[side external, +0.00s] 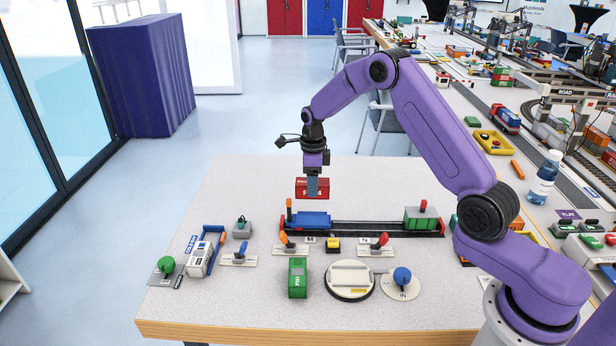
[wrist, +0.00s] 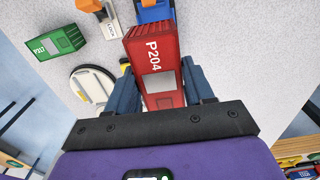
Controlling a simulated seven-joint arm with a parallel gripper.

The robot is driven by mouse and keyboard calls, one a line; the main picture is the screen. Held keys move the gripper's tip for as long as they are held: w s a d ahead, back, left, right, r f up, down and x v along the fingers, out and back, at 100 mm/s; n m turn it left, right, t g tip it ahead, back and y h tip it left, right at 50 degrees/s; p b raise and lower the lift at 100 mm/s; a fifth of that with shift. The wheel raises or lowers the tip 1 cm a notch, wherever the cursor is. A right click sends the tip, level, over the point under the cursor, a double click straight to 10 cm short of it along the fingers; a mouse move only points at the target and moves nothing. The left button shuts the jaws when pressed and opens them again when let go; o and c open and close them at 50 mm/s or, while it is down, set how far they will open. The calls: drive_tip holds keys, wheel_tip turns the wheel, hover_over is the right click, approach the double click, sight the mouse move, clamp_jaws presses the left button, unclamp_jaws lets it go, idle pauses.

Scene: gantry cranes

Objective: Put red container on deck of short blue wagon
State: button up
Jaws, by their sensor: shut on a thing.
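The red container (side external: 304,188) hangs in my gripper (side external: 312,190), well above the table. In the wrist view the same red container, marked P204 (wrist: 160,48), sits between the two dark blue fingers of my gripper (wrist: 163,88), which are shut on it. The blue wagon (side external: 311,220) stands at the left end of the dark track, below and close to the container in the side view. Its top looks bare. In the wrist view a piece of blue (wrist: 153,12) shows past the container, partly hidden by it.
A green wagon (side external: 421,218) stands at the track's right end. A green container (side external: 298,284), a round turntable (side external: 349,292), a blue-knobbed disc (side external: 402,283) and several levers stand in front of the track. An orange post (side external: 289,204) rises by the blue wagon's left end.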

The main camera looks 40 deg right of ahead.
drive_tip(key=shift+f, duration=3.8)
drive_tip(key=shift+f, duration=0.75)
drive_tip(key=o, duration=1.1)
drive_tip(key=shift+c, duration=0.2)
drive_tip(key=shift+r, duration=3.5)
